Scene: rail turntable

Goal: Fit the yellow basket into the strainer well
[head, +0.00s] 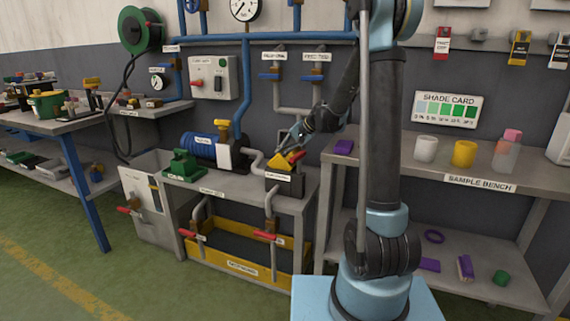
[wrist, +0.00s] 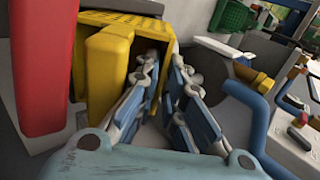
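The yellow basket (head: 280,162) sits tilted at the top of the dark strainer housing (head: 284,184) on the bench. In the wrist view the perforated basket (wrist: 101,68) fills the upper left. My gripper (head: 297,148) is just above and beside it in the head view. In the wrist view its two blue-padded fingers (wrist: 164,72) stand apart with a gap between them. The left finger overlaps the basket's right side; whether it touches is unclear. The strainer well's opening is hidden by the basket and fingers.
A red part (wrist: 40,65) stands close at the left of the wrist view. A blue motor (head: 193,146) and a green stand (head: 183,166) are left of the strainer. Red-handled valves (head: 267,236) sit below the bench top. The sample bench (head: 438,179) is to the right.

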